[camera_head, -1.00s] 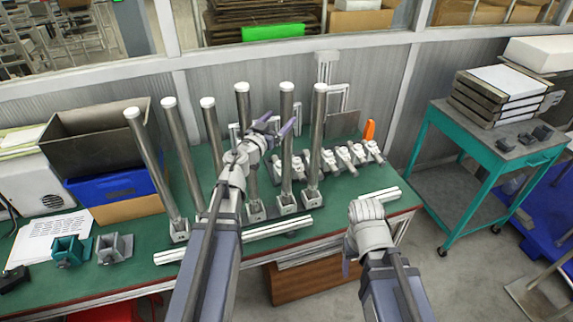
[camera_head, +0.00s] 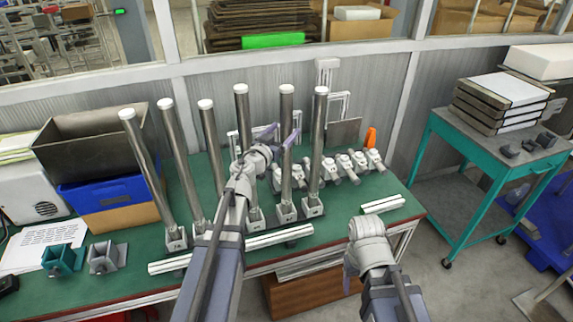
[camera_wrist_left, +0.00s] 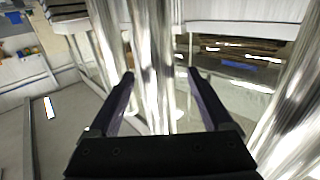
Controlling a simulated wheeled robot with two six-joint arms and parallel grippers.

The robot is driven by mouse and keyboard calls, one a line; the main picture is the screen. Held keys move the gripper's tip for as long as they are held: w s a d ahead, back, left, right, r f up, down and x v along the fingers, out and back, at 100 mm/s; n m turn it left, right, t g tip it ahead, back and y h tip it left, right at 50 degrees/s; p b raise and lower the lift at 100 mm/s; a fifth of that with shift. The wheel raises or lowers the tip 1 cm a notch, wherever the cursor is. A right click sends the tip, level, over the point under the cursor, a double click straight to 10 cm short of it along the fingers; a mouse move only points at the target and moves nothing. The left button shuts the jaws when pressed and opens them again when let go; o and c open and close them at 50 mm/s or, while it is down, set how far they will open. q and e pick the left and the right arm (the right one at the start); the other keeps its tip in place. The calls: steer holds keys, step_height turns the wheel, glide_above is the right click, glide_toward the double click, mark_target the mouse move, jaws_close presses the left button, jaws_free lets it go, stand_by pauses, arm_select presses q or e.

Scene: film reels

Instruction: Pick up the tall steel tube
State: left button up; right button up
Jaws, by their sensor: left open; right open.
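Several tall steel tubes with white caps stand in a row on the green table, each in a small metal base. My left gripper (camera_head: 279,135) is open at the upper half of the fifth tube from the left (camera_head: 286,105). In the left wrist view, a shiny tube (camera_wrist_left: 153,55) rises between the two open fingers (camera_wrist_left: 160,88), with no visible grip on it. Another tube (camera_wrist_left: 300,100) stands to the right there. My right gripper (camera_head: 347,280) hangs in front of the table, pointing down, empty and mostly hidden by its wrist.
Neighbouring tubes (camera_head: 240,115) (camera_head: 320,120) stand close on both sides. Pale rails (camera_head: 230,248) lie along the front edge. White clamp-like parts (camera_head: 342,163) and an orange object (camera_head: 370,138) are at the right. A dark bin (camera_head: 85,145) on a blue crate stands at the left.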

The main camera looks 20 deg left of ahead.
arm_select(q)
steer(key=w, duration=0.2)
steer(key=w+d, duration=0.1)
steer(key=w, duration=0.2)
steer(key=shift+d, duration=0.1)
steer(key=shift+c, duration=0.3)
jaws_close()
stand_by(1.0)
